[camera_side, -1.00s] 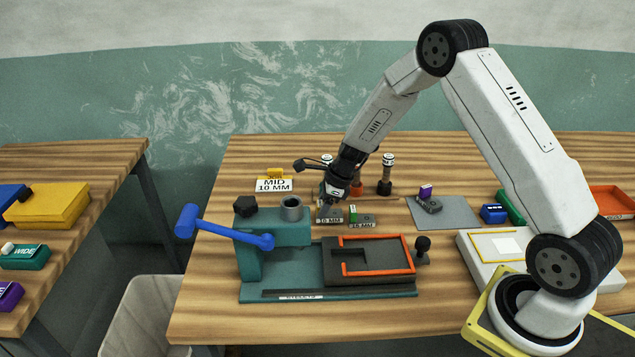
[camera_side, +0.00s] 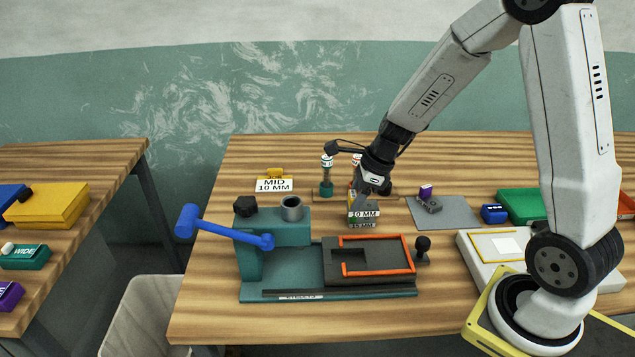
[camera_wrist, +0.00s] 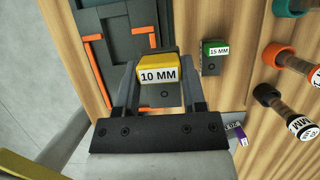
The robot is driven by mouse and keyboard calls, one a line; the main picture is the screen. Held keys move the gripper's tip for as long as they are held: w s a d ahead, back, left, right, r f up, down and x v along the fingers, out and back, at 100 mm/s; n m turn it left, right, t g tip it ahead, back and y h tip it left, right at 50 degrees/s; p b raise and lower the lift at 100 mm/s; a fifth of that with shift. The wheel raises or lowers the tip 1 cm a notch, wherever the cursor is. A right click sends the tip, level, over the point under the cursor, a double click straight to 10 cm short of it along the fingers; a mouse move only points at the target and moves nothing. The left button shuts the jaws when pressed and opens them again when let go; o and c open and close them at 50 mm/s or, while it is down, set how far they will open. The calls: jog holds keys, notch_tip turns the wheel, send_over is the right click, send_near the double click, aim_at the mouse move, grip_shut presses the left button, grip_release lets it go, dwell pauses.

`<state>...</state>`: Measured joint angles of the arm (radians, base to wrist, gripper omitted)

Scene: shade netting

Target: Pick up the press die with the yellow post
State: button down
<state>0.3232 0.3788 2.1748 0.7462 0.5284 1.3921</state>
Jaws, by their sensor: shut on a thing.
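The press die with the yellow post shows in the wrist view (camera_wrist: 157,68), its post labelled 10 MM and between my two fingers. In the side view the die (camera_side: 363,213) hangs from my gripper (camera_side: 368,194), its 10 MM label facing the camera. My gripper is shut on it, with a finger on each side in the wrist view (camera_wrist: 158,82). The green-post die, labelled 15 MM, stands apart to the right in the wrist view (camera_wrist: 215,52).
The teal press (camera_side: 262,262) with a blue lever (camera_side: 232,234) and orange-edged dark tray (camera_side: 340,278) stands in front. A purple-post die (camera_side: 428,202) lies on a grey mat (camera_side: 458,214) at right. Stamps with handles (camera_side: 326,176) stand behind. A MID 10 MM sign (camera_side: 274,185) is back left.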

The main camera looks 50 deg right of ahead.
jog(key=shift+s+a+r, duration=0.1)
jog(key=shift+s+r, duration=0.25)
jog(key=shift+s, duration=0.4)
jog(key=shift+s+a+r, duration=0.1)
jog(key=shift+s+r, duration=0.2)
jog(key=shift+s, duration=0.45)
jog(key=a+f, duration=0.2)
jog(key=a, duration=0.5)
jog(key=shift+w+f, duration=0.2)
jog(key=shift+w, duration=0.15)
jog(key=shift+f, duration=0.25)
jog(key=shift+f, duration=3.25)
jog(key=shift+f, duration=0.1)
